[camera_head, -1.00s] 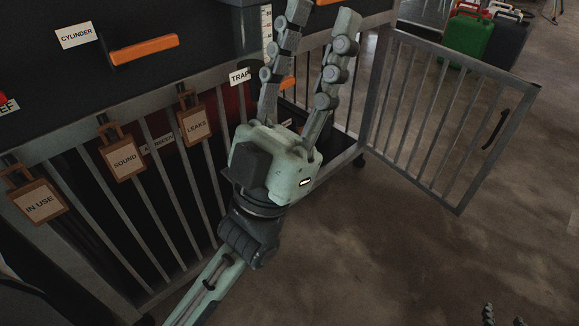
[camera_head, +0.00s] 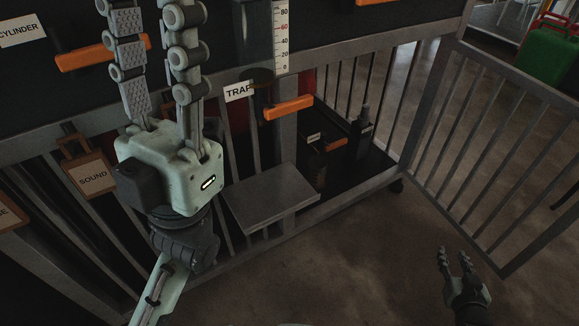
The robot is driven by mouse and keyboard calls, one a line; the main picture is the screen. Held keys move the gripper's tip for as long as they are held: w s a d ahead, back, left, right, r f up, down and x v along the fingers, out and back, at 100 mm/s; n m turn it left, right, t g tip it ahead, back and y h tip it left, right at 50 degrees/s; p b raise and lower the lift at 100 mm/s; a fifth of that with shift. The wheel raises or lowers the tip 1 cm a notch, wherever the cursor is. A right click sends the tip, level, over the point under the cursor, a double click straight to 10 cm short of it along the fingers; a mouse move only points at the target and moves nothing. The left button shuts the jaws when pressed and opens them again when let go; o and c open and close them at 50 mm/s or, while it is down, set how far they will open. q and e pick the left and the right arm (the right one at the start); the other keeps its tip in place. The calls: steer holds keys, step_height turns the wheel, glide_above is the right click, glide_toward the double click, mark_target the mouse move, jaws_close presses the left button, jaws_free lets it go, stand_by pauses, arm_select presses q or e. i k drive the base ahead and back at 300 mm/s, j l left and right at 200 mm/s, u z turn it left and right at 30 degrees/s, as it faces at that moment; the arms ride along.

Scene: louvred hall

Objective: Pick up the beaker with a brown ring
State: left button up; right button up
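I see no beaker with a brown ring in this view. My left gripper (camera_head: 143,8) is large in the upper left, in front of the dark cabinet. Its two jointed fingers point up, stand apart and hold nothing I can see; the tips are at or beyond the top edge. My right gripper (camera_head: 453,250) is low on the right, above the brown floor. Its fingers stand apart with nothing between them.
A barred cabinet (camera_head: 340,206) fills the left and middle. A grey flat plate (camera_head: 272,198) juts from its front. Behind it stand dark containers (camera_head: 362,125) and an orange handle (camera_head: 288,108). A barred gate (camera_head: 500,150) stands open at right. Floor in front is clear.

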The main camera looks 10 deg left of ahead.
mark_target(317, 165)
steer(key=i+l+u, duration=0.15)
steer(key=l+u, duration=0.15)
steer(key=u, duration=0.15)
steer(key=l+u, duration=0.75)
steer(key=u, duration=0.15)
steer(key=l+u, duration=0.45)
steer(key=i+j, duration=0.05)
steer(key=j, duration=0.05)
